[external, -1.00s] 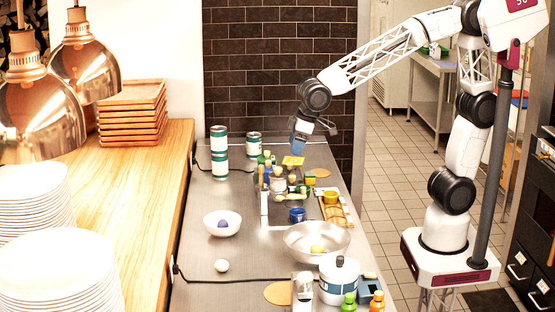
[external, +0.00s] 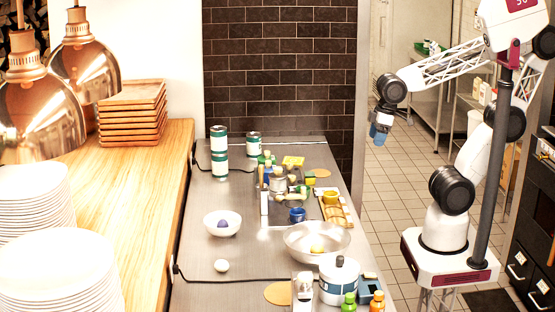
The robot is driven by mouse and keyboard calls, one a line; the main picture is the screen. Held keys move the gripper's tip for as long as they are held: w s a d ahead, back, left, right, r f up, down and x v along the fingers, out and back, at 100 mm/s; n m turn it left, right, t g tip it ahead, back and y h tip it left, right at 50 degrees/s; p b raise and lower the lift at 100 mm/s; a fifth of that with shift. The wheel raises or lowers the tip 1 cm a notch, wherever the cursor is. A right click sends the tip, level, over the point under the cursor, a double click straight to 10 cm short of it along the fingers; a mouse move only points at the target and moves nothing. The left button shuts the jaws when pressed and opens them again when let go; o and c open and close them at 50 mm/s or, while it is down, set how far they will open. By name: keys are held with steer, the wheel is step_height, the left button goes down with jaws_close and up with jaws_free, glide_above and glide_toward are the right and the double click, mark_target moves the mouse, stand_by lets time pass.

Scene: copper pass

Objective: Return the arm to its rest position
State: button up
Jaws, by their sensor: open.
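My gripper (external: 379,136) hangs at the end of my arm, to the right of the steel counter (external: 250,245) and above the tiled floor. It is clear of everything on the counter. The jaws are open, and I see nothing held in them, though they are small in this view.
On the counter are stacked cans (external: 219,152), a white bowl (external: 222,223) with a purple ball, a white ball (external: 221,265), a metal bowl (external: 300,245), a white pot (external: 339,282) and a cluttered rack. Copper lamps (external: 40,115) hang at left.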

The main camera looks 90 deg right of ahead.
steer(key=shift+s+d+f, duration=0.1)
steer(key=shift+s+f, duration=0.05)
steer(key=shift+s, duration=0.35)
steer(key=shift+s+f, duration=0.15)
steer(key=shift+s, duration=0.35)
